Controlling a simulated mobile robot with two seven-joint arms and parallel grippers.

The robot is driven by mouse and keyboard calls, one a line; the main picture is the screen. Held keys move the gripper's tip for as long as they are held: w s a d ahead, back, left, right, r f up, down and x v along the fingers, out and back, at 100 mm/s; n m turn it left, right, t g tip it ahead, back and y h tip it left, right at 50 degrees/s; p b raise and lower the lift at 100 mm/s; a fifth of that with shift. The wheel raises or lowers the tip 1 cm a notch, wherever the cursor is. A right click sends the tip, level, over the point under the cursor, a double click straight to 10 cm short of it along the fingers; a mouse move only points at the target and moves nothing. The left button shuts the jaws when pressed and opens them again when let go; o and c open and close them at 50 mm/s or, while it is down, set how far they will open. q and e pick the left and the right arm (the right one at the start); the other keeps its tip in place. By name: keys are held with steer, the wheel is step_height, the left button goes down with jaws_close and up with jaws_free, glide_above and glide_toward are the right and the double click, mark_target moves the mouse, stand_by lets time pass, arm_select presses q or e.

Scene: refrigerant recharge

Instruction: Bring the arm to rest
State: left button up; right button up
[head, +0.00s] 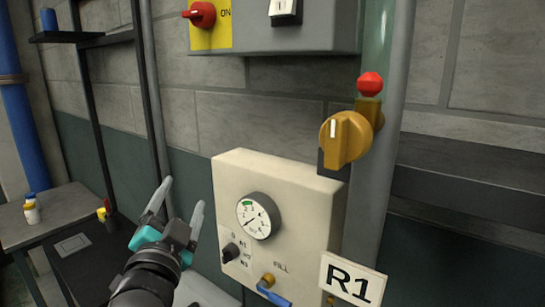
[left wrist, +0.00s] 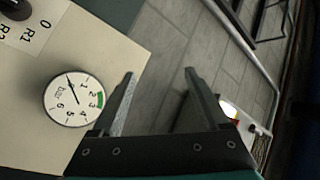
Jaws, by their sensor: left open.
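My left gripper (head: 181,199) is open and empty, in front of the wall, just left of the cream fill panel (head: 230,180). Its two fingers point up and stand apart in the head view. In the left wrist view the gripper (left wrist: 158,76) has nothing between its fingers. The panel carries a round pressure gauge (head: 258,216), which also shows in the left wrist view (left wrist: 73,98). A black selector knob (head: 231,252) sits below the gauge, beside a FILL valve with a blue lever (head: 273,293). My right gripper is not in view.
An ochre valve knob (head: 345,139) with a red cap sits on the vertical pipe above the panel. A grey box (head: 330,25) with a red switch (head: 200,14) is higher up. A table (head: 60,208) with small bottles stands at left. An R1 sign (head: 352,281) is lower right.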

arm_select(q)
steer(key=s+a+f+n+g, duration=0.15)
steer(key=s+f+g, duration=0.4)
steer(key=f, duration=0.55)
steer(key=s+f+n+g, duration=0.35)
steer(key=s+f, duration=0.25)
steer(key=f, duration=0.6)
steer(key=s+d+f+n+g, duration=0.1)
steer(key=s+f+g, duration=0.35)
steer(key=s, duration=0.45)
steer(key=s+f+n+g, duration=0.1)
steer(key=s+f+g, duration=0.2)
steer(key=s+f, duration=0.45)
step_height(320, 180, down, 24)
steer(key=s+b, duration=0.2)
steer(key=b, duration=0.5)
steer(key=s+a+f+g+b, duration=0.1)
steer(key=s+f+b, duration=0.2)
steer(key=s+f, duration=0.5)
steer(key=s+a+f+g+b, duration=0.1)
steer(key=s+f+b, duration=0.2)
steer(key=s+f, duration=0.4)
step_height(320, 180, down, 8)
steer(key=shift+s+a+f+h+b, duration=0.1)
steer(key=shift+s+a+h+b, duration=0.2)
steer(key=shift+s+b, duration=0.1)
